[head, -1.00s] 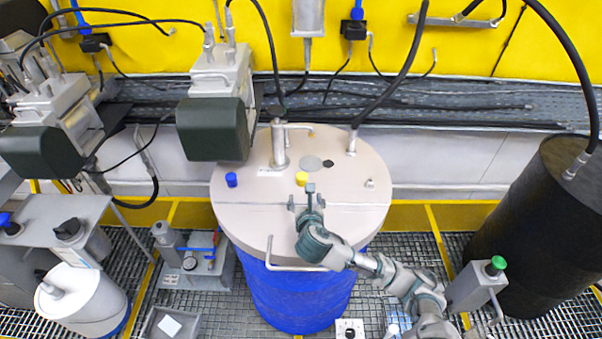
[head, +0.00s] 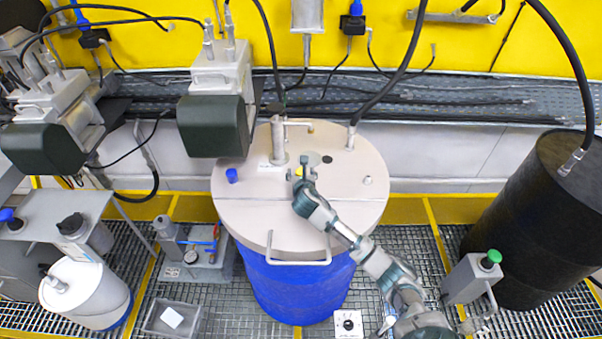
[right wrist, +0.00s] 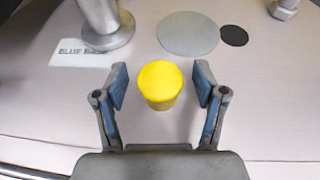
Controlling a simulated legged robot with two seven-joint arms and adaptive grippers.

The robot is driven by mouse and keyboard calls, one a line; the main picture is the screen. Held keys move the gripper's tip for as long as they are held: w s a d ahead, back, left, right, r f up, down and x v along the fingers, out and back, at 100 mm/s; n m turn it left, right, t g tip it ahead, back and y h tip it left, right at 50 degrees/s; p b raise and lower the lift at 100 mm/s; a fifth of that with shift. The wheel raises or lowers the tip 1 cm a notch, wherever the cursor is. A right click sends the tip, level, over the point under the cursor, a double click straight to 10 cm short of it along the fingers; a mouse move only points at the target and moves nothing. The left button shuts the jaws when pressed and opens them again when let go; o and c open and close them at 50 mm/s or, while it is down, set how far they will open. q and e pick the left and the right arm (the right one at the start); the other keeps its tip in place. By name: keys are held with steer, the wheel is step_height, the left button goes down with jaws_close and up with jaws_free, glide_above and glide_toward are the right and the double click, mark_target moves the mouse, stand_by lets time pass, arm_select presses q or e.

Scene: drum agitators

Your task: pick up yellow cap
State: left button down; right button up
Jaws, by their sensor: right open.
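The yellow cap (right wrist: 161,84) stands on the round beige drum lid (head: 340,205). In the right wrist view it sits between the two spread fingers of my right gripper (right wrist: 160,90), with a gap on both sides. In the head view the right gripper (head: 300,172) is over the lid and partly covers the yellow cap (head: 299,171). The gripper is open and holds nothing. My left gripper is not in view.
A blue cap (head: 232,175) stands on the lid to the left. A metal post (head: 278,143) rises close behind the yellow cap. A label (right wrist: 82,52) and a grey disc (right wrist: 188,34) lie nearby. A black drum (head: 535,225) stands at the right.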

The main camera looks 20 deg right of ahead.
mark_target(301, 170)
steer(key=c, duration=0.9)
steer(key=shift+c, duration=0.5)
steer(key=shift+r, duration=0.25)
step_height(301, 170, up, 3)
steer(key=shift+r+b, duration=0.1)
steer(key=shift+b, duration=0.35)
steer(key=s+a, duration=0.1)
steer(key=s, duration=0.4)
steer(key=s+a+r+b, duration=0.1)
steer(key=s, duration=0.4)
steer(key=s+a+b, duration=0.1)
steer(key=s, duration=0.4)
steer(key=shift+s+a+r, duration=0.15)
steer(key=shift+s+a, duration=0.15)
steer(key=shift+a, duration=0.1)
